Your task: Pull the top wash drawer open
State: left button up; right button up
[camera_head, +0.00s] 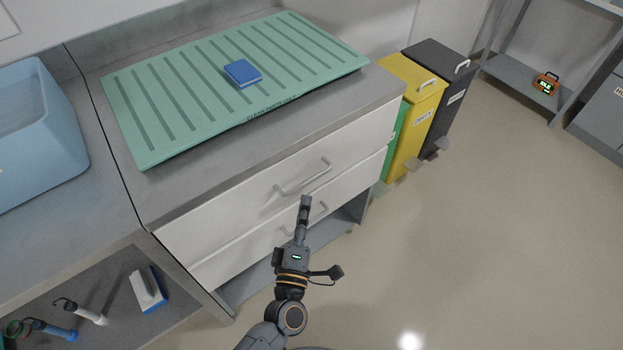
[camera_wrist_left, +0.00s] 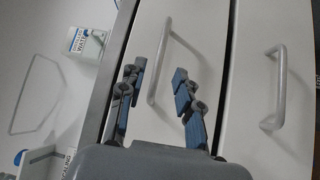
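The top wash drawer (camera_head: 250,195) is a white front under the grey counter and sits flush. Its grey bar handle (camera_head: 303,178) is at the middle of the front. My left gripper (camera_head: 305,203) is just below and in front of that handle in the head view. In the left wrist view the left gripper (camera_wrist_left: 155,78) has its two fingers apart, with the top handle (camera_wrist_left: 158,62) showing between them. The gap looks empty, and I cannot tell how far the handle is from the fingertips. The lower drawer handle (camera_wrist_left: 279,88) is to the right. My right gripper is not in view.
A green ribbed mat (camera_head: 180,105) with a blue block (camera_head: 242,73) lies on the counter. A blue basin (camera_head: 35,135) stands at the left. Yellow (camera_head: 415,115) and dark (camera_head: 440,90) bins stand right of the drawers. The floor (camera_head: 480,250) in front is clear.

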aim_at(309, 180)
pick_arm(q)
jog(key=x, duration=0.8)
jog(key=shift+f, duration=0.15)
jog(key=shift+s, duration=0.1)
jog(key=shift+c, duration=0.4)
grip_shut()
